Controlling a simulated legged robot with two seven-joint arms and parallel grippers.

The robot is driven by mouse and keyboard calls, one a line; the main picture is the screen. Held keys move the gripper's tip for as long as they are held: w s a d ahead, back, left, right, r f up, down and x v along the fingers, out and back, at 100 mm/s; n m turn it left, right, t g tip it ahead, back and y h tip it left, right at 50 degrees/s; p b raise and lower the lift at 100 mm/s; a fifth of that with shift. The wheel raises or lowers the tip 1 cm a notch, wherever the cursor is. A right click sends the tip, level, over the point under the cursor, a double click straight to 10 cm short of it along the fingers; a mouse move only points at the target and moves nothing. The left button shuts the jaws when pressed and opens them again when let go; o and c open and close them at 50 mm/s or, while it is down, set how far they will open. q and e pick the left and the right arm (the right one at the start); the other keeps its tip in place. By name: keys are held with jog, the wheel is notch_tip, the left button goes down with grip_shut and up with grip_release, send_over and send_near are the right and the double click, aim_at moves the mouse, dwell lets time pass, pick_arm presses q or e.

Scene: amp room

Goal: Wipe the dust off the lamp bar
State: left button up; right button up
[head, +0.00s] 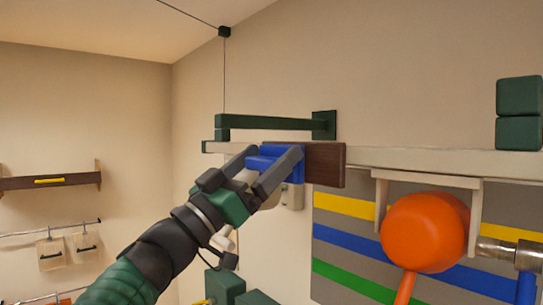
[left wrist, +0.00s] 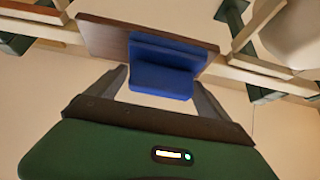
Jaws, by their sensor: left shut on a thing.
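My left gripper (head: 271,160) is shut on a blue block (left wrist: 160,70). The block lies against a dark brown board (head: 327,164), which also shows in the left wrist view (left wrist: 105,38). I cannot tell if block and board are one piece. The board overlaps a long pale bar (head: 440,160) along the wall. A green bar (head: 272,123) on a wall bracket runs just above; I cannot tell which of the two is the lamp bar. No dust can be made out. Whether the board touches the pale bar is unclear. My right gripper is not in view.
Green blocks (head: 519,115) stand on the pale bar at the right. An orange round thing (head: 425,232) hangs below it, before a striped panel (head: 340,240). A thin cable runs up at the left end. A wall shelf (head: 50,182) is far left.

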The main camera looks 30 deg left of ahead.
pick_arm(q)
jog(key=shift+w+a+r+p, duration=0.15)
jog(key=shift+w+a+p, duration=0.2)
jog(key=shift+a, duration=0.45)
jog(key=shift+w+a, duration=0.15)
jog(key=shift+a, duration=0.2)
jog(key=a, duration=0.1)
jog(key=w+a+p, duration=0.1)
jog(key=shift+a, duration=0.35)
jog(key=s+a, duration=0.2)
jog(key=s, duration=0.3)
jog(key=shift+s+b, duration=0.3)
jog(key=shift+b, duration=0.05)
jog(key=shift+a, duration=0.2)
